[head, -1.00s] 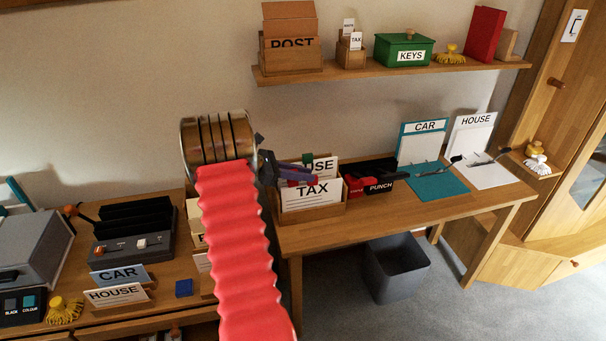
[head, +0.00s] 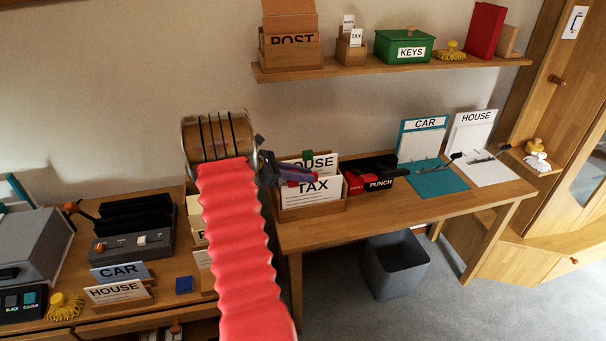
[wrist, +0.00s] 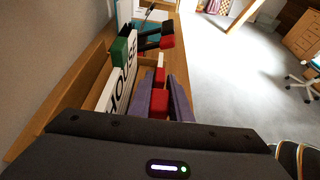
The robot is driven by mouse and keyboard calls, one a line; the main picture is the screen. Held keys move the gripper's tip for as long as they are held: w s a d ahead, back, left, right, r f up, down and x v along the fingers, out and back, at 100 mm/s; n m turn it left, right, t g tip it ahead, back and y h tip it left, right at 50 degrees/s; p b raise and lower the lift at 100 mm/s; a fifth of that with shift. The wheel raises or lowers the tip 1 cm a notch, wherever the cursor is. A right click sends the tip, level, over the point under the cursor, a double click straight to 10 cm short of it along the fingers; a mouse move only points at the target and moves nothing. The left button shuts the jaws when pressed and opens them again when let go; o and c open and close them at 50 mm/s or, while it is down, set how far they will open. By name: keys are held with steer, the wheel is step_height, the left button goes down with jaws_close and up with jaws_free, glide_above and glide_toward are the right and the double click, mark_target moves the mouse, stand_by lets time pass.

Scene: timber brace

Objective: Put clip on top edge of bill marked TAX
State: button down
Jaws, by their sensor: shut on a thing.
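The white bill marked TAX (head: 312,191) stands upright at the front of a wooden holder (head: 346,188) on the desk. The bill marked HOUSE (head: 325,162) stands behind it with a green clip (head: 308,155) on its top edge; both show in the wrist view, the HOUSE bill (wrist: 122,78) and green clip (wrist: 123,47). My gripper (head: 309,179), with purple fingers, is shut on a red clip (wrist: 159,103). It is at the TAX bill's top edge, left of middle. I cannot tell whether the clip touches the bill. The TAX bill is not clearly visible in the wrist view.
A red and black punch (head: 379,184) stands right of the holder. A teal CAR clipboard (head: 440,178) and a white HOUSE clipboard (head: 488,172) are farther right. A shelf (head: 390,70) runs above. A grey bin (head: 396,268) stands below the desk.

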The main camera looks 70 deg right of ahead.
steer(key=shift+f, duration=0.9)
stand_by(0.5)
steer(key=c, duration=1.6)
jaws_free()
steer(key=shift+o, duration=0.7)
steer(key=o, duration=0.4)
steer(key=shift+r, duration=0.1)
steer(key=shift+r, duration=3.95)
